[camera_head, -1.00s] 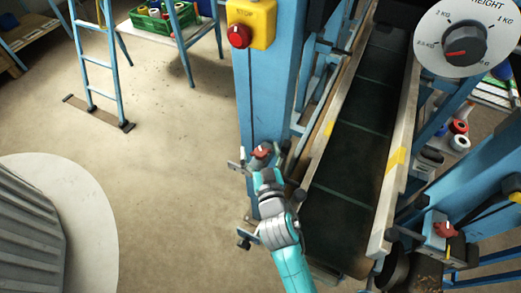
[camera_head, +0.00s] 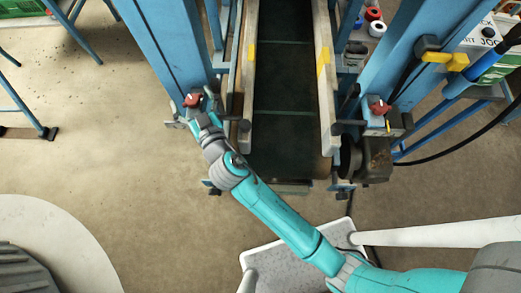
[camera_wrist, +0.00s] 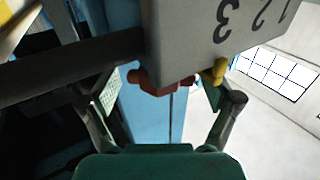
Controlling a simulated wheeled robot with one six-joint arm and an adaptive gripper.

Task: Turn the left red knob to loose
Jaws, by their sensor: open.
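The left red knob (camera_head: 192,100) sits on a bracket at the blue post left of the conveyor. In the wrist view it is a dark red knob (camera_wrist: 153,82) under a grey box (camera_wrist: 215,32) marked with numerals, with a yellow piece (camera_wrist: 218,72) to its right. My gripper (camera_head: 200,117) is right at the left knob. In the wrist view my gripper (camera_wrist: 161,95) is open, one finger to each side of the knob. I cannot tell whether either finger touches it. A second red knob (camera_head: 379,107) is on the right side of the conveyor.
The dark conveyor belt (camera_head: 283,95) with pale side rails runs between blue posts, right of my gripper. A dark bar (camera_wrist: 70,65) crosses the wrist view close to the left finger. Open floor (camera_head: 120,165) lies to the left.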

